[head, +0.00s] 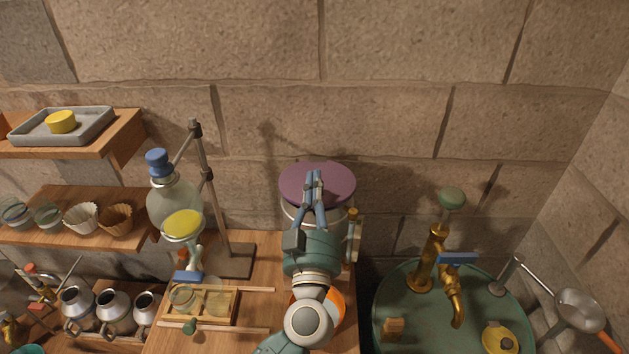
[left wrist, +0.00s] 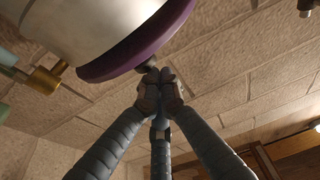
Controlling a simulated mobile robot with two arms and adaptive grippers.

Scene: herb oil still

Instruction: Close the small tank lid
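The small tank (head: 292,212) is pale and round and stands against the stone wall. Its purple lid (head: 290,183) sits over its top; from here I cannot tell whether it is fully seated. My left gripper (head: 314,176) reaches over the lid, its fingers together, hiding the lid's middle and part of the tank. In the left wrist view the tank (left wrist: 85,25) and the lid's purple rim (left wrist: 140,48) are at the upper left. The left fingertips (left wrist: 159,77) are shut together beside a small dark knob (left wrist: 149,66) at the lid's edge. My right gripper is not in view.
A brass fitting (head: 353,228) stands close to the tank's right side. A glass flask (head: 174,200) on a metal stand (head: 207,190) is to the left. A green basin (head: 395,330) with a brass tap (head: 430,260) is at the right. Shelves line the left.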

